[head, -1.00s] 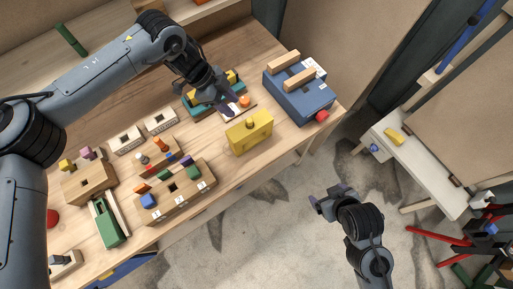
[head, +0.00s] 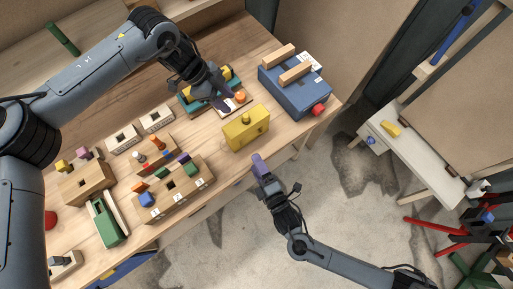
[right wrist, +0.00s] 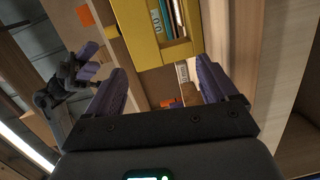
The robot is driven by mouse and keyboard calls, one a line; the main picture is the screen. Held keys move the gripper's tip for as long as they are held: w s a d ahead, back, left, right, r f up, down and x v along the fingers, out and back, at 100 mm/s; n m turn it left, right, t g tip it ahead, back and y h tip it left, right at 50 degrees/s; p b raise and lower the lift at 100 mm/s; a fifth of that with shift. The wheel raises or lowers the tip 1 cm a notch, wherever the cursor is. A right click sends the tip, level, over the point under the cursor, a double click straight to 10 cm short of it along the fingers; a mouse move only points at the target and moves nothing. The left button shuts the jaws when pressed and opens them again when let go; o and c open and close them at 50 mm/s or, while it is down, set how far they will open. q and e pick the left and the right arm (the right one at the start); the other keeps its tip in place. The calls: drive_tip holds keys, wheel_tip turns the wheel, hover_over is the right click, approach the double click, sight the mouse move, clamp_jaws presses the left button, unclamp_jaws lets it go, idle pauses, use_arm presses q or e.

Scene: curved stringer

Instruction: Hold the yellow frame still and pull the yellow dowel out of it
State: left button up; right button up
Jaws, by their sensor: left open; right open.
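The yellow frame (head: 246,132) stands on the workbench near its front edge, and the yellow dowel (head: 246,117) shows as a small knob on its top. My left gripper (head: 222,104) is open, just left of and behind the frame, apart from it. My right gripper (head: 259,164) is open and empty, off the bench's front edge, pointing up toward the frame. In the right wrist view the frame (right wrist: 145,45) lies ahead of my spread purple fingers (right wrist: 162,85), and my left gripper (right wrist: 88,62) shows at left.
A blue box (head: 292,92) with wooden bars and a red knob stands right of the frame. A teal tray (head: 194,103) and an orange knob (head: 240,96) are close to my left gripper. A wooden block with coloured pieces (head: 175,190) stands left. Open floor lies in front.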

sight(243, 135)
drive_tip(key=shift+n+y, duration=0.4)
drive_tip(key=shift+n, duration=0.3)
drive_tip(key=r+x, duration=0.1)
drive_tip(key=x, duration=0.8)
drive_tip(key=d+r+x, duration=0.1)
drive_tip(key=x, duration=0.3)
drive_tip(key=shift+w+a+r, duration=0.15)
drive_tip(key=shift+w+r, duration=0.15)
drive_tip(key=shift+w, duration=0.25)
drive_tip(key=shift+c, duration=0.4)
drive_tip(key=c, duration=1.3)
use_arm(q)
drive_tip(key=shift+o, duration=0.9)
